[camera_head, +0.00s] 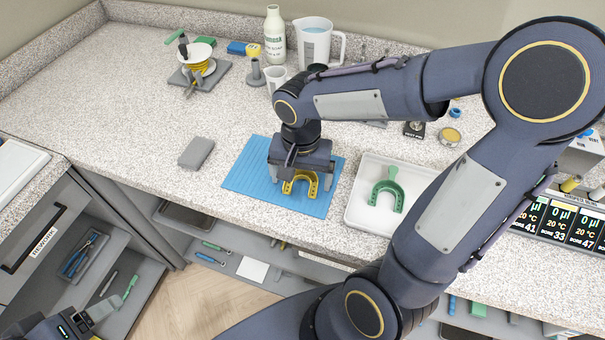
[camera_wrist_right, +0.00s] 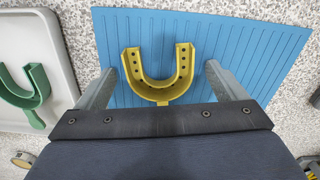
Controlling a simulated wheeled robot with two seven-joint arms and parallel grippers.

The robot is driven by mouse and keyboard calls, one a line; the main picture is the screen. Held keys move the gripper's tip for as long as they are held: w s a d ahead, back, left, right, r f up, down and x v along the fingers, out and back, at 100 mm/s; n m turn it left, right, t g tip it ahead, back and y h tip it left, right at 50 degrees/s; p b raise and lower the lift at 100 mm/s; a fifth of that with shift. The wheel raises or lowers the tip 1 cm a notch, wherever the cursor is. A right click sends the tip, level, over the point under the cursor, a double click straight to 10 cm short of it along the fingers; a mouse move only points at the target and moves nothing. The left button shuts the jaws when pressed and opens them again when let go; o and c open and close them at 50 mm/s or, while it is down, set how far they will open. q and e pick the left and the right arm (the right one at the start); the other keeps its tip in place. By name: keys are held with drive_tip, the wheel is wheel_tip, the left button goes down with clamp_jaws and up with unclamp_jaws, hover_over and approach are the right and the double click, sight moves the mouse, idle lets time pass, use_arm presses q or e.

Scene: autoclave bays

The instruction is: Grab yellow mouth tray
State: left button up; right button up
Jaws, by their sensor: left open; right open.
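The yellow mouth tray (camera_head: 300,183) is U-shaped and lies on the blue ribbed mat (camera_head: 246,178). My right gripper (camera_head: 302,187) is open above the mat, directly over the tray. In the right wrist view the yellow mouth tray (camera_wrist_right: 159,78) lies between and ahead of the two spread fingers (camera_wrist_right: 157,85), touching neither as far as I can see. Its handle is partly hidden by the gripper body. My left gripper (camera_head: 92,312) is at the lower left corner, open and empty, away from the counter top.
A green mouth tray (camera_head: 386,190) lies in a white tray (camera_head: 362,214) to the right of the mat. A grey block (camera_head: 196,152) is to the left. The counter's left part is clear.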

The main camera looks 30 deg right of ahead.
drive_tip(key=shift+f, duration=0.25)
drive_tip(key=c, duration=1.1)
drive_tip(key=shift+o, duration=0.2)
drive_tip(key=shift+r, duration=0.1)
